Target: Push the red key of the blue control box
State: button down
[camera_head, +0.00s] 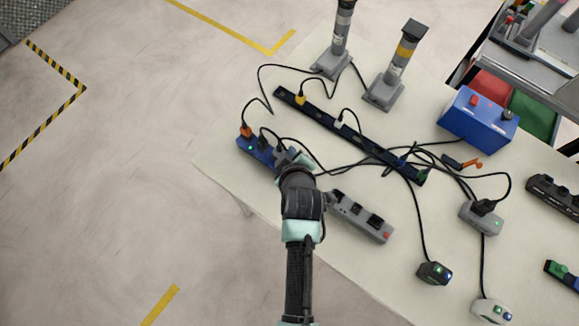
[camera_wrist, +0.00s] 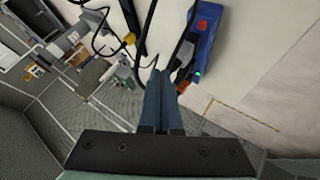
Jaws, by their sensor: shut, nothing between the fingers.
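The blue control box (camera_head: 478,122) stands on the right part of the white table in the head view. Its red key (camera_head: 474,100) is on the top face, left of a dark knob. My gripper (camera_head: 286,160) is far to the left of it, at the right end of a blue power strip (camera_head: 257,150), partly hiding that strip. In the wrist view my gripper's fingers (camera_wrist: 160,80) are together and empty. The blue strip with a red switch (camera_wrist: 203,24) shows beside them; the control box is not clearly seen there.
A long black power strip (camera_head: 330,125) and several cables lie between my gripper and the box. A grey strip (camera_head: 360,216) lies right of my arm. Two grey signal posts (camera_head: 396,68) stand at the back. An orange-handled tool (camera_head: 462,163) lies in front of the box.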

notch_tip(320, 180, down, 8)
jog(key=b, duration=0.7)
jog(key=shift+f, duration=0.2)
dwell(1.5)
jog(key=shift+f+b, duration=0.3)
jog(key=shift+f, duration=0.1)
jog(key=shift+f+b, duration=0.45)
jog(key=shift+f, duration=0.05)
dwell(0.6)
jog(key=shift+r, duration=0.1)
jog(key=shift+r+p, duration=0.8)
jog(key=shift+p, duration=0.05)
notch_tip(320, 180, up, 5)
jog(key=p, duration=0.4)
dwell(0.9)
